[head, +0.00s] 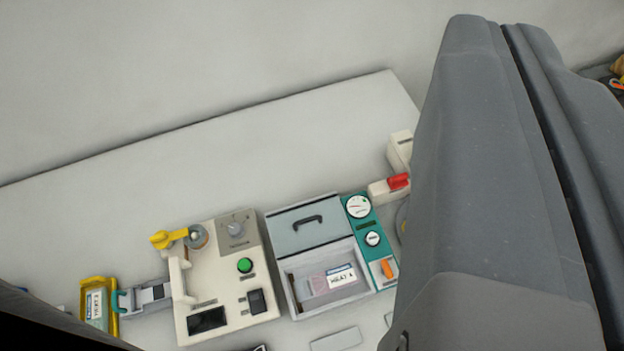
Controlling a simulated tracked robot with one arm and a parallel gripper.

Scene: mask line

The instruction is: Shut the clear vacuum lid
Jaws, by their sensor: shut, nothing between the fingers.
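The vacuum box (285,295) stands on the bench in the lower middle of the head view. Its lid (290,238) is a pale grey-green, see-through-looking panel with a black handle (308,221). The lid covers only the far part of the outline; the near part of the box is uncovered. Inside lies a pinkish clear pouch with a white label (341,278). My gripper (503,22) fills the right side, large and grey, with its two fingers together and nothing between them. It is well right of the lid and appears apart from it.
A teal panel (365,222) with a gauge, knob and orange switch adjoins the box. Left stands a cream machine (225,295) with a green button and yellow lever. A yellow holder (113,285) is farther left. A red-switched cream unit (385,190) is behind right. The bench behind is clear.

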